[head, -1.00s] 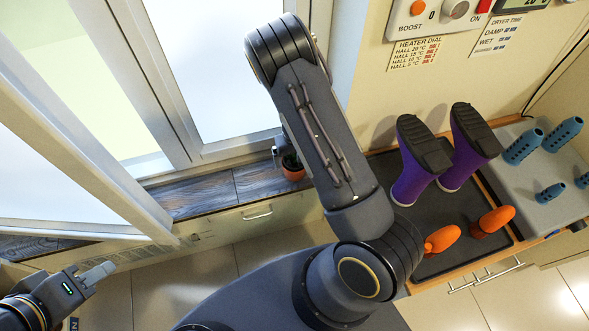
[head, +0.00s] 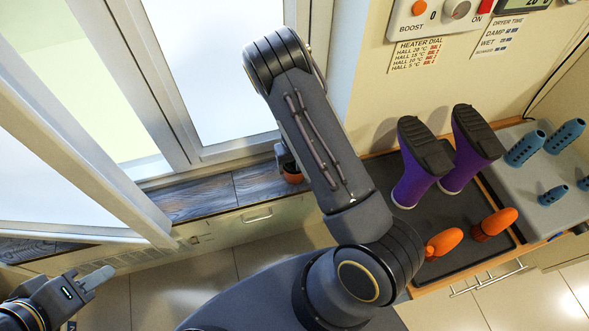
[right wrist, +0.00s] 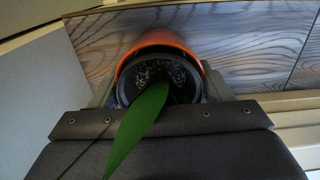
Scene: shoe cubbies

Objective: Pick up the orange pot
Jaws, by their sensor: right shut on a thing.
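The orange pot (head: 292,176) stands on the dark wood-grain sill below the window in the head view, partly hidden by my right arm. In the right wrist view the pot (right wrist: 157,42) shows its orange rim, dark speckled soil and a long green leaf (right wrist: 138,128) that hangs toward the camera. My right gripper (right wrist: 158,88) has a finger on each side of the pot and is shut on it. In the head view the right gripper (head: 283,154) is mostly hidden behind its own arm. My left gripper (head: 102,275) is at the lower left, away from the pot; its jaw gap is unclear.
The wood-grain sill (head: 200,197) runs under the window, with an open window sash (head: 75,140) at left. Purple boots (head: 418,165) and orange shoe-shaped pieces (head: 495,222) are on a dark tray (head: 455,258) at right. Blue perforated pieces (head: 525,148) are beyond it.

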